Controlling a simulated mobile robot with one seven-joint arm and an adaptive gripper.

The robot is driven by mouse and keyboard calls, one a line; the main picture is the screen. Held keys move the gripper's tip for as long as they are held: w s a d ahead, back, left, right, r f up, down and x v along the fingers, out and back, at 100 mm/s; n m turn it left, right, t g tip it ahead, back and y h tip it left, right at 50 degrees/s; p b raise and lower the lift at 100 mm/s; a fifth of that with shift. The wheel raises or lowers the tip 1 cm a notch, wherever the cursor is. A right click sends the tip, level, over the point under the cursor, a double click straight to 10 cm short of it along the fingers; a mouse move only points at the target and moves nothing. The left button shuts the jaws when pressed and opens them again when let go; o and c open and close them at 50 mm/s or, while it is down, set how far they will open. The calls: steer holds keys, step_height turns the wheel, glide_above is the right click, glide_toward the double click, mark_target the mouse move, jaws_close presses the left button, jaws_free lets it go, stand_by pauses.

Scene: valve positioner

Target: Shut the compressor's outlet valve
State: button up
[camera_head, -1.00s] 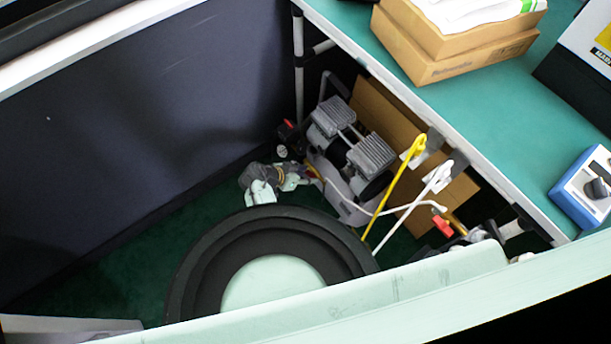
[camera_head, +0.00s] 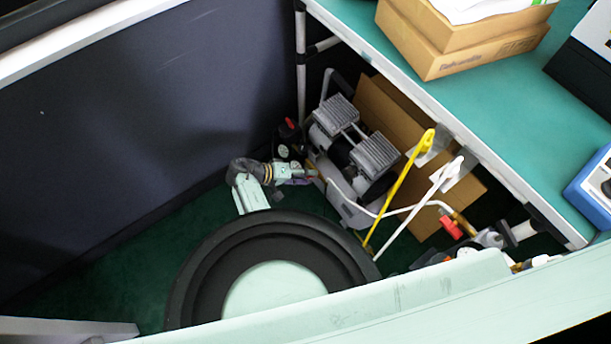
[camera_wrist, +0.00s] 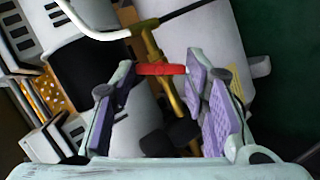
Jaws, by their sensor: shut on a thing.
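The compressor (camera_head: 350,150), with grey heads and a pale tank, stands on the floor below the green table. In the wrist view, a brass pipe (camera_wrist: 165,75) on it carries a red valve handle (camera_wrist: 160,69). My gripper (camera_head: 306,174) is at the compressor's left side in the head view, where the handle is hard to make out. In the wrist view my gripper (camera_wrist: 158,72) has its purple-padded fingers on either side of the red handle, shut on it across its length. The right fingertip touches the handle's end.
A yellow stick (camera_head: 400,190) and a white stick (camera_head: 420,205) lean in front of the compressor. Another red handle (camera_head: 450,227) is on a brass fitting at the right. The green table (camera_head: 490,110) overhangs, and a dark wall panel (camera_head: 140,120) stands at the left.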

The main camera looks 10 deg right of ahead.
steer(key=n+h, duration=0.1)
steer(key=n, duration=0.3)
steer(key=shift+a+f+b, duration=0.15)
steer(key=shift+b, duration=0.2)
steer(key=shift+n, duration=0.3)
steer(key=o, duration=1.2)
steer(key=shift+c, duration=0.2)
steer(key=v, duration=1.2)
steer(key=shift+f, duration=0.15)
steer(key=shift+a, duration=0.1)
